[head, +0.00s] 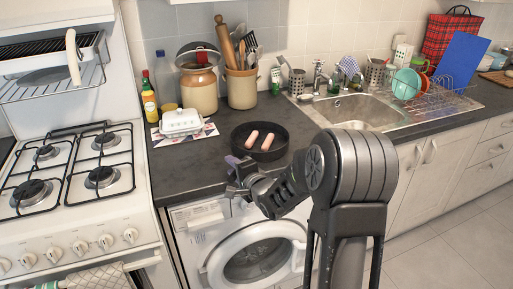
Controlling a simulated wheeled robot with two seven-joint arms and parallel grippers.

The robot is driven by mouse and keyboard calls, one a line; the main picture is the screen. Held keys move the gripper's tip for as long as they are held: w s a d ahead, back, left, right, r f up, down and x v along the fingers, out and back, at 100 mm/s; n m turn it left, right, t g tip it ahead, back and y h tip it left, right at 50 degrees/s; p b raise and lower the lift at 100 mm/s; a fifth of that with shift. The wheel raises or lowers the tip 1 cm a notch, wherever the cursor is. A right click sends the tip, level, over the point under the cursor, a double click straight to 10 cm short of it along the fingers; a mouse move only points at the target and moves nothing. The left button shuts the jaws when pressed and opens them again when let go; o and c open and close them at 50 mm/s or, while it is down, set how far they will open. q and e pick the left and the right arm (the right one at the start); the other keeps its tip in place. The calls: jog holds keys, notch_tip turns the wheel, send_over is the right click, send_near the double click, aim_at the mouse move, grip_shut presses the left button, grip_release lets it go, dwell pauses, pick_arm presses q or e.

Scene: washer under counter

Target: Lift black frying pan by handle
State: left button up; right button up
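The black frying pan (273,153) sits on the dark counter above the washer, with two pinkish sausages (260,138) in it. Its handle cannot be made out and may be hidden behind my gripper. My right gripper (236,172) is at the counter's front edge, just in front and to the left of the pan. It is small and partly blocked by its own wrist, so I cannot tell whether its fingers are open or shut, or whether they touch the handle. My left gripper is not in view.
A white butter dish (182,122) and bottles stand left of the pan, with a lidded jar (198,88) and a utensil crock (241,88) behind. The sink (358,112) is to the right. A gas stove (75,170) stands at left. The washer (255,255) is below.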

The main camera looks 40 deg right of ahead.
grip_shut()
dwell(0.3)
dwell(1.1)
jog(key=shift+r, duration=0.2)
